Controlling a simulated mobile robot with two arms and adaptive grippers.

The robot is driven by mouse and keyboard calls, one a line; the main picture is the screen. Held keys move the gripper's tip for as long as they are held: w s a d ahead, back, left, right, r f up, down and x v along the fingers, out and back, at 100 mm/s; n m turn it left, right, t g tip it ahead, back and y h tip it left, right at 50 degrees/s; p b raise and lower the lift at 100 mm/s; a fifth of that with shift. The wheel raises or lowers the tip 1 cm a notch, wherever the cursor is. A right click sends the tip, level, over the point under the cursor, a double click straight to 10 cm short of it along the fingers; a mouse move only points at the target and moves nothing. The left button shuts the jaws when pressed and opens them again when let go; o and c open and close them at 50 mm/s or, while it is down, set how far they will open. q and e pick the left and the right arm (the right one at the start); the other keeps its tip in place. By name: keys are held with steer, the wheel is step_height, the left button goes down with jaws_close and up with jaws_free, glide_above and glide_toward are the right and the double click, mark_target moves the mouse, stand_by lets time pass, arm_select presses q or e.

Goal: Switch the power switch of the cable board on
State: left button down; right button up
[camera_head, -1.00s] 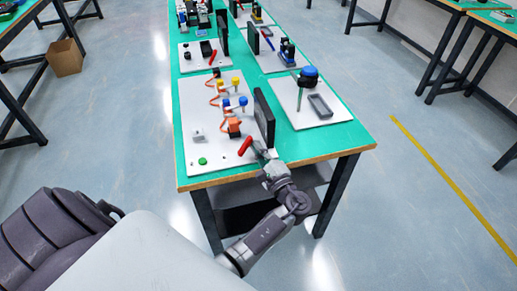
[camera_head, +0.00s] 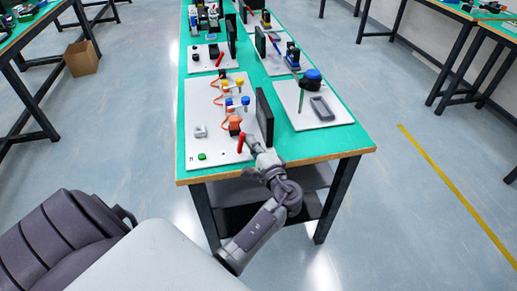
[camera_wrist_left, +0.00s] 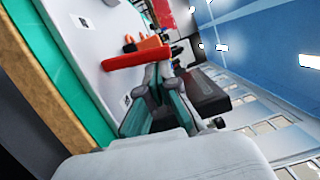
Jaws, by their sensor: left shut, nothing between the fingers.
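The cable board (camera_head: 215,165) is a white panel at the near end of the green table. It bears an orange cable, yellow and blue posts, an orange block (camera_head: 234,124) and a red lever-like piece (camera_head: 241,143). I cannot tell for sure which part is the power switch. My left gripper (camera_head: 252,144) is shut and empty at the board's right side, just right of the red piece. In the left wrist view the red piece (camera_wrist_left: 137,58) lies across the tips of my left gripper (camera_wrist_left: 160,72); contact is unclear. My right gripper is out of view.
A dark upright screen (camera_head: 264,117) stands close beyond my left gripper. A grey block (camera_head: 200,131) and a green button (camera_head: 202,156) sit on the board's left part. Another white board (camera_head: 335,112) lies to the right. The green table's near edge (camera_head: 225,178) is bare.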

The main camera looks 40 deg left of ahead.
arm_select(q)
steer(key=n, duration=0.1)
steer(key=s+a+n+b, duration=0.1)
steer(key=n, duration=0.1)
steer(key=shift+s+a+r+n+g+h+b, duration=0.15)
steer(key=shift+a+r+n+g+h+b, duration=0.15)
steer(key=shift+h, duration=0.1)
steer(key=shift+s+a+r+n+b, duration=0.15)
steer(key=shift+s+a+n+b, duration=0.2)
steer(key=shift+n, duration=0.55)
steer(key=shift+d, duration=0.1)
